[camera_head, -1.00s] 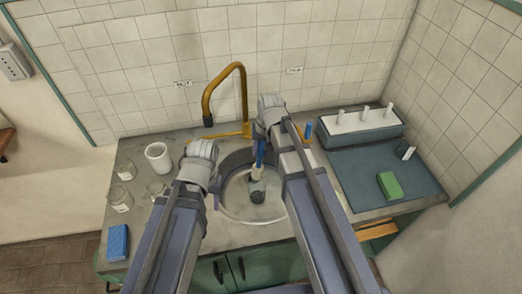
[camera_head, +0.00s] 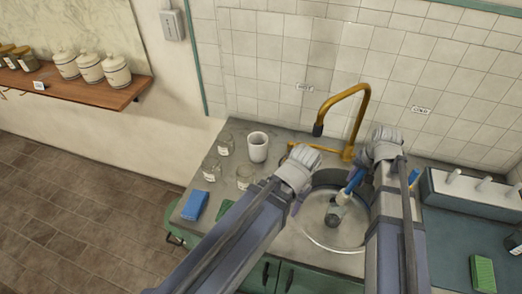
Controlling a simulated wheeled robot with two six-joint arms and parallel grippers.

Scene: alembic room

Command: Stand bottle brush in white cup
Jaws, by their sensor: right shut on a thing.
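The white cup (camera_head: 258,148) stands upright on the counter left of the sink. My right gripper (camera_head: 363,170) is shut on the blue handle of the bottle brush (camera_head: 343,198), above the sink. The brush is tilted, its pale and dark head pointing down over the basin. My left gripper (camera_head: 297,196) is over the sink's left edge, right of the cup and apart from it. Its fingers are mostly hidden by its own wrist, so its opening does not show.
Glass jars (camera_head: 226,144) stand around the cup's left and front. A blue sponge (camera_head: 195,205) lies at the counter's front left. The brass faucet (camera_head: 361,112) rises behind the sink (camera_head: 322,234). A rack with white pegs (camera_head: 470,195) and a green sponge (camera_head: 482,272) are at right.

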